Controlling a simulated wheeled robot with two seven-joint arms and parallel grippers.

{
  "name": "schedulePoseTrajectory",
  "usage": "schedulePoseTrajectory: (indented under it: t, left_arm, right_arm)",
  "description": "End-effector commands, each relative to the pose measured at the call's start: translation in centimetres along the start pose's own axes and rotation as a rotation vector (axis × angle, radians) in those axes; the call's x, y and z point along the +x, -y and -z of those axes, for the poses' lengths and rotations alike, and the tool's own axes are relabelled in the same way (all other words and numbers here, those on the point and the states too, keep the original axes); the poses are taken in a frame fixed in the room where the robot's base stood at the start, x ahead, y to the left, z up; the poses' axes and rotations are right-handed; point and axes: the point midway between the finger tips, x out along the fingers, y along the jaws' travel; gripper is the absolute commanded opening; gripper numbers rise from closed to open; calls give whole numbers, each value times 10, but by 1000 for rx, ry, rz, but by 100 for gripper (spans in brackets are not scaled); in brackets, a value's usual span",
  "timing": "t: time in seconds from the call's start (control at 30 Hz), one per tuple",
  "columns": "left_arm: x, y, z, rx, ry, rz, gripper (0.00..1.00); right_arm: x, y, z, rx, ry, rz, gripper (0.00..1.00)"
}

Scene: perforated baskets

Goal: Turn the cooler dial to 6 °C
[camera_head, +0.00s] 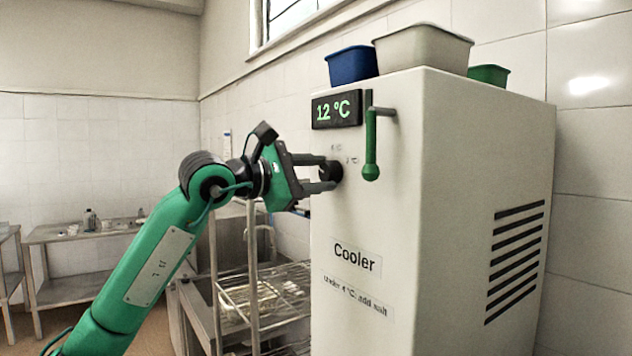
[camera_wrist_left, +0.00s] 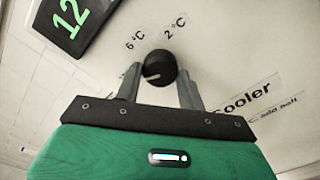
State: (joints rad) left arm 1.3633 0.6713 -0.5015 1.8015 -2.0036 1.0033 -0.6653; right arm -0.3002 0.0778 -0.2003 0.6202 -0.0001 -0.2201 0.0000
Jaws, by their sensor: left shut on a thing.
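The cooler (camera_head: 362,215) is a tall pale cabinet labelled "Cooler". Its black display (camera_head: 337,109) reads 12 °C in green. Below the display is a round black dial (camera_head: 331,172), which also shows in the left wrist view (camera_wrist_left: 162,63). There, a pale mark on the dial points to the lower left. Labels "6 °C" (camera_wrist_left: 135,40) and "2 °C" (camera_wrist_left: 175,24) sit above the dial, to the left and right. My left gripper (camera_head: 325,173) is shut on the dial, one finger on each side. My right gripper is not in view.
A lever with a green handle (camera_head: 371,150) hangs just right of the dial. A blue bin (camera_head: 351,66), a beige bin (camera_head: 424,49) and a green bin (camera_head: 489,75) stand on top of the cooler. A metal rack (camera_head: 265,295) stands below my left arm.

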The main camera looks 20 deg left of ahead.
Motion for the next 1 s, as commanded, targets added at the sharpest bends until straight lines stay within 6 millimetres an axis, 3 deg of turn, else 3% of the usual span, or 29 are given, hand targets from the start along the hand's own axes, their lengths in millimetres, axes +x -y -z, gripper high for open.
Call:
schedulePoseTrajectory:
  t: [0.67, 0.7, 0.77, 0.8, 1.0]
  left_arm:
    - [0, 0, 0, 59, 0, 1, 17]
    - [0, 0, 0, 59, 0, 1, 45]
    - [0, 0, 0, 59, 0, 1, 57]
    - [0, 0, 0, 59, 0, 1, 61]
    - [0, 0, 0, 59, 0, 1, 61]
  right_arm:
    - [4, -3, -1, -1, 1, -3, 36]
    - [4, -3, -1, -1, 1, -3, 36]
    - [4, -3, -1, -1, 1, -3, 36]
    - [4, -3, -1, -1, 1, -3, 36]
    - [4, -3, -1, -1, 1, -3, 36]
